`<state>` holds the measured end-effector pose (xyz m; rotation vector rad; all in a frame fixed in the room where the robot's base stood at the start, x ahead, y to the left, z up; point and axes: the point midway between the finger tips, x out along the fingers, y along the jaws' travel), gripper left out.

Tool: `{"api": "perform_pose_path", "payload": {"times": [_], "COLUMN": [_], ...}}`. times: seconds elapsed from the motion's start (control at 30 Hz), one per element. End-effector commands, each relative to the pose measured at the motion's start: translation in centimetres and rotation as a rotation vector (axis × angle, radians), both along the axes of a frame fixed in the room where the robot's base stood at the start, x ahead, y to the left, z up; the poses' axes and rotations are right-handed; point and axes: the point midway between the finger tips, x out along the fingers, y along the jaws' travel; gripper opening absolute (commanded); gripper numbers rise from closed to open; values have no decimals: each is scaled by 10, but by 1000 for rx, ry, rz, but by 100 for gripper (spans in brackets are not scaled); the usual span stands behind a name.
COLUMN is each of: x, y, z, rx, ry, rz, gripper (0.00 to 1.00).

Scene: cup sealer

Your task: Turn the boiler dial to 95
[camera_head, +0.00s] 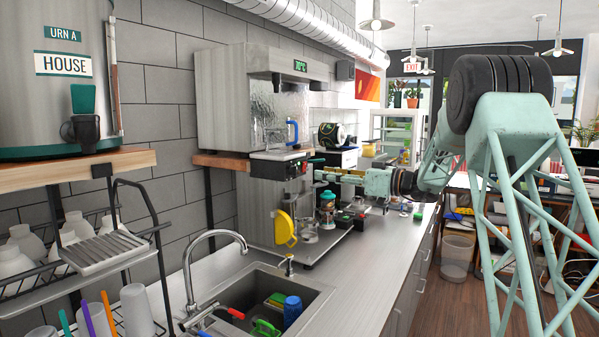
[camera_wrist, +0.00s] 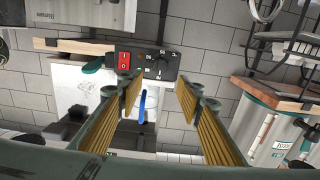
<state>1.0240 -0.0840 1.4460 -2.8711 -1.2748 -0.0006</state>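The boiler dial (camera_wrist: 159,65) is a small black knob with a pale numbered scale on a black control box in the wrist view. A red rocker switch (camera_wrist: 124,67) sits left of it. I cannot read the dial setting. In the head view, the control box (camera_head: 278,167) hangs under a wooden shelf below the steel boiler (camera_head: 222,100), whose green display (camera_head: 300,66) is too small to read surely. My gripper (camera_head: 318,175) is beside the box. In the wrist view my gripper (camera_wrist: 160,88) is open and empty, its ribbed fingers apart, with the dial beyond the gap.
A jug with a blue handle (camera_head: 292,131) stands above the box; the handle also shows in the wrist view (camera_wrist: 142,105). An urn (camera_head: 55,70) stands left. The counter right of the sink is mostly clear.

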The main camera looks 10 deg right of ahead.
Motion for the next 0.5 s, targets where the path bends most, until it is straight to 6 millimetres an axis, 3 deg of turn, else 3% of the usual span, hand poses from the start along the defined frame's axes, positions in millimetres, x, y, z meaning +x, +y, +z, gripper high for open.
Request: {"api": "perform_pose_path", "payload": {"times": [0.5], "x": [45], "y": [52], "z": [0], "rx": [0], "ry": [0], "rz": [2], "gripper": [33]}}
